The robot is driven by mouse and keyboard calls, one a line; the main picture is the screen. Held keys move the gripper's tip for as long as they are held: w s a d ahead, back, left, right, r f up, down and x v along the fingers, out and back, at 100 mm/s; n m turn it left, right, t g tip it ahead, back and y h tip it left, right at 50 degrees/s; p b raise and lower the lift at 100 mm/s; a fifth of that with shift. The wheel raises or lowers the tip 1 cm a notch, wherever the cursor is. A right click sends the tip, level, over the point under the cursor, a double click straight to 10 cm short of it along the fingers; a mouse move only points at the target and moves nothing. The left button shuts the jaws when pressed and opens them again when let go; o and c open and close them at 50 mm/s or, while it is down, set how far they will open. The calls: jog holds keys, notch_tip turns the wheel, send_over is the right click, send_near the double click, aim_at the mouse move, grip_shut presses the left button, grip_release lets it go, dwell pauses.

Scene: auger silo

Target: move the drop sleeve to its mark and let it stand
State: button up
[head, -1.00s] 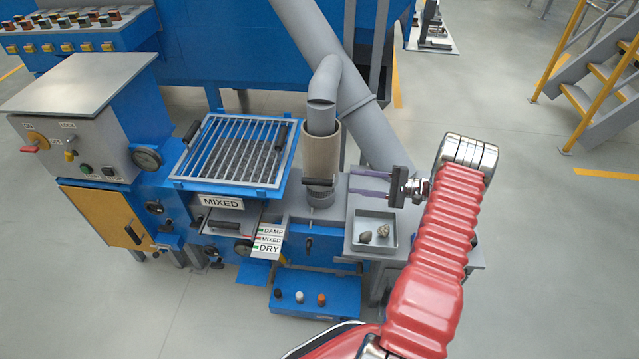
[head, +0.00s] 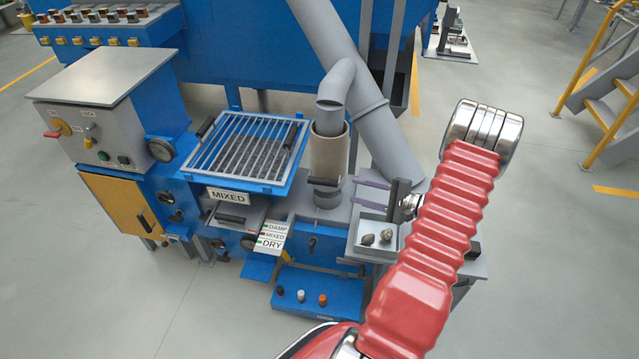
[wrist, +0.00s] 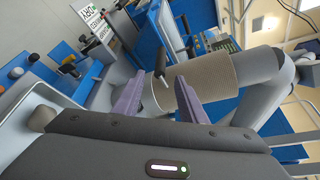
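The drop sleeve is a tan, ribbed cylinder (head: 329,158) with a black handle at its lower front. It stands upright around the lower end of the grey bent pipe (head: 338,84), above a dark ring (head: 327,196) on the grey deck. In the wrist view the sleeve (wrist: 205,86) appears tilted, just beyond the fingers. My gripper (head: 354,193) is to the right of the sleeve, its two purple fingers spread and pointing at it. In the wrist view the open gripper (wrist: 160,98) has nothing held between its fingers. I cannot make out the sleeve's mark.
A grey tray (head: 364,253) with two small lumps lies below my gripper. A thick slanted grey tube (head: 345,65) runs behind the sleeve. A barred grate (head: 245,150) labelled MIXED is to the left, with a DAMP, MIXED, DRY sign (head: 273,236) below it.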

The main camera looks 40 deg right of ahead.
aim_at(324, 183)
jog(key=x, duration=1.3)
jog(key=shift+w+f, duration=0.1)
jog(key=shift+w, duration=0.15)
jog(key=shift+c, duration=0.2)
grip_shut()
jog(key=shift+a, duration=0.1)
